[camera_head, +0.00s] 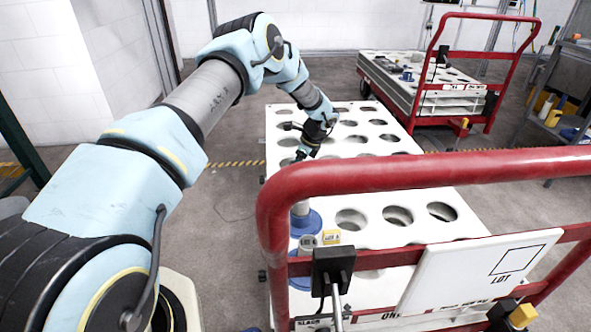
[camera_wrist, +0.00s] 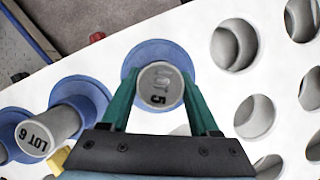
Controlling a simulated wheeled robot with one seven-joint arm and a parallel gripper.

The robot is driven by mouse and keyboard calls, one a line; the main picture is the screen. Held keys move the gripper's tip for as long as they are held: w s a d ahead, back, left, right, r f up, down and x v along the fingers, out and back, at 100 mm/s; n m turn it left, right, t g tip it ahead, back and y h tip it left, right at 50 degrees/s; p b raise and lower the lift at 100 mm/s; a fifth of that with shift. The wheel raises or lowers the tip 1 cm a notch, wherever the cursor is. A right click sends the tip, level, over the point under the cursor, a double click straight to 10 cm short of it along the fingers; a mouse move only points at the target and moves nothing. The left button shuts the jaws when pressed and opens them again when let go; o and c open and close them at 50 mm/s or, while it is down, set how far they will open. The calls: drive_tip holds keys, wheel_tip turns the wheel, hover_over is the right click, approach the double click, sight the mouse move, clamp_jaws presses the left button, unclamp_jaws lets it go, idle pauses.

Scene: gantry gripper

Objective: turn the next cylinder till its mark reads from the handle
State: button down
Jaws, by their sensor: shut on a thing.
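My gripper (camera_wrist: 160,90) is shut on a grey cylinder marked LOT 5 (camera_wrist: 160,86), its green fingers on either side. The cylinder stands in a blue collar (camera_wrist: 150,48) on the white cart top. Its mark runs nearly down the wrist picture, turned well away from that of its neighbour. In the head view, my gripper (camera_head: 303,155) reaches down behind the red handle (camera_head: 420,172), which hides part of the grip.
The white cart top (camera_head: 375,172) has many empty round holes. Another blue collar (camera_wrist: 5,150) shows at the wrist view's left edge. A white LOT board (camera_head: 480,275) hangs on the handle frame. A second red-handled cart (camera_head: 425,95) stands behind, across clear floor.

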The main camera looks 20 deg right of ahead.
drive_tip(key=shift+r, duration=0.1)
drive_tip(key=shift+n+g+b, duration=0.3)
drive_tip(key=shift+n+b, duration=0.35)
drive_tip(key=shift+n, duration=0.85)
drive_tip(key=shift+y, duration=0.3)
drive_tip(key=shift+n+g+b, duration=0.4)
drive_tip(key=shift+n+b, duration=0.3)
drive_tip(key=shift+n+g+b, duration=0.3)
drive_tip(key=shift+n+g, duration=0.1)
drive_tip(key=shift+n, duration=0.4)
drive_tip(key=shift+c, duration=0.2)
unclamp_jaws()
